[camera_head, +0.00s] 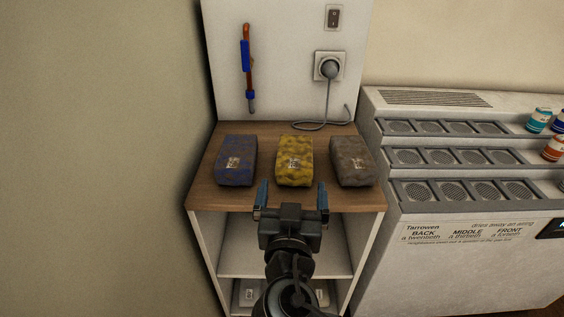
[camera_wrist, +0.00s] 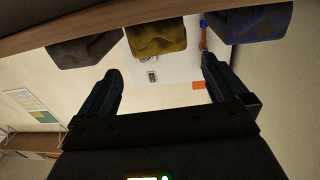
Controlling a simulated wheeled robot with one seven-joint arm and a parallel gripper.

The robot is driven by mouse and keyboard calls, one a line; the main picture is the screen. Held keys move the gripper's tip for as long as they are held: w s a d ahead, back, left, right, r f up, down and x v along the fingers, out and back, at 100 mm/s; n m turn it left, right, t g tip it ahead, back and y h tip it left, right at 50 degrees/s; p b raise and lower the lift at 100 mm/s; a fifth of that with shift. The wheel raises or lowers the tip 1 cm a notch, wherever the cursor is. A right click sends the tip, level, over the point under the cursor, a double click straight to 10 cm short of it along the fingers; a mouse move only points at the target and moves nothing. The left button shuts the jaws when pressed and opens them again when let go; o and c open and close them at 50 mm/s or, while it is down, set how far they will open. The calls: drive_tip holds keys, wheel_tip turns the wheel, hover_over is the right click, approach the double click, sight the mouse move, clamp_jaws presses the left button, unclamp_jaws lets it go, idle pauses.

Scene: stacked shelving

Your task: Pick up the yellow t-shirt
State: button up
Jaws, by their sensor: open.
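The yellow t-shirt (camera_head: 294,161) is a folded, block-like bundle with a small pale label. It lies in the middle of three similar bundles on the wooden shelf top. My gripper (camera_head: 291,190) is open and empty just in front of it, at the shelf's front edge, with one finger to each side of the yellow bundle's width. In the wrist view, which looks upside down, the yellow t-shirt (camera_wrist: 156,38) shows at the top, beyond and between the open fingertips (camera_wrist: 160,75). Nothing touches it from my gripper as far as I can see.
A blue bundle (camera_head: 237,160) lies left of the yellow one and a grey-brown bundle (camera_head: 351,160) right, with narrow gaps. Behind are a plug (camera_head: 329,68) with a cord on the wooden top (camera_head: 265,130) and a hanging tool (camera_head: 246,70). A stepped machine (camera_head: 450,240) stands right.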

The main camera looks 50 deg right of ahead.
sight(295, 156)
drive_tip(key=p+x, duration=0.1)
drive_tip(key=x, duration=0.4)
drive_tip(key=shift+w+d+r+p, duration=0.1)
drive_tip(key=shift+d+p, duration=0.05)
drive_tip(key=shift+p, duration=0.25)
drive_tip(key=shift+f+p+x, duration=0.15)
drive_tip(key=shift+p+x, duration=0.5)
drive_tip(key=shift+x, duration=0.85)
drive_tip(key=shift+f+p+x, duration=0.15)
drive_tip(key=shift+p+x, duration=0.45)
drive_tip(key=shift+x, duration=0.95)
drive_tip(key=c, duration=0.8)
drive_tip(key=shift+r, duration=0.1)
